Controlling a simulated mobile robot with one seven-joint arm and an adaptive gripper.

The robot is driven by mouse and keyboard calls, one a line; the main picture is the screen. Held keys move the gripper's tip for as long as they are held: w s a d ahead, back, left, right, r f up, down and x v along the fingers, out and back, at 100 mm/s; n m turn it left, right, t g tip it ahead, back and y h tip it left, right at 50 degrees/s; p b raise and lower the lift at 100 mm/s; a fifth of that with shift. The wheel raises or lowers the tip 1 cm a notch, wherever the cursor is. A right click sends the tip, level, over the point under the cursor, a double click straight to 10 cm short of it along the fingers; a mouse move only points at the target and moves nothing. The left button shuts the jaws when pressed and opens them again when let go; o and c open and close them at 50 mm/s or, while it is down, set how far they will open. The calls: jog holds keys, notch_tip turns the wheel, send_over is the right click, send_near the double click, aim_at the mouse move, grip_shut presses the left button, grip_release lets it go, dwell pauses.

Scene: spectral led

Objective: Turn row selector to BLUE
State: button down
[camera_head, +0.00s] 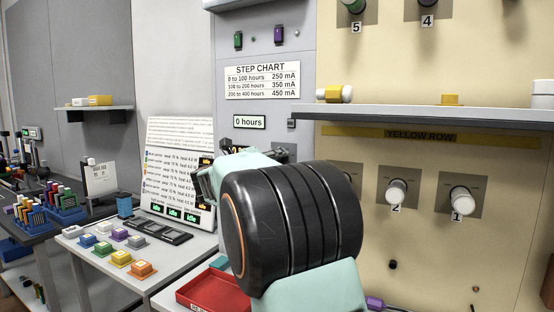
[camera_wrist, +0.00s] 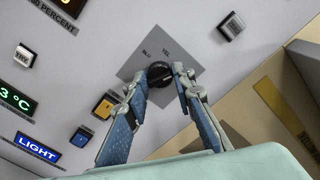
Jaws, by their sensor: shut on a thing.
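The row selector is a round black knob (camera_wrist: 159,72) on a square grey plate (camera_wrist: 140,64) in the wrist view. The plate is marked BLU on the left and YEL on the right. My gripper (camera_wrist: 159,80) reaches the panel with one finger on each side of the knob, shut on it. Which mark the knob points to is too small to tell. In the head view my arm hides the knob, and only part of my gripper shows left of the dark wrist. A sign reading YELLOW ROW (camera_head: 420,134) is under the shelf on the right.
In the wrist view, a TRY button (camera_wrist: 25,55), a yellow button (camera_wrist: 104,106) and a LIGHT display (camera_wrist: 38,148) surround the plate. In the head view, a shelf (camera_head: 440,118) juts out to the right of my arm. A red tray (camera_head: 205,295) lies below.

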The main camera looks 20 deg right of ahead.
jog(key=shift+n+p, duration=9.4)
jog(key=shift+n, duration=0.3)
jog(key=c, duration=1.6)
grip_release()
jog(key=v, duration=1.2)
jog(key=shift+s, duration=0.1)
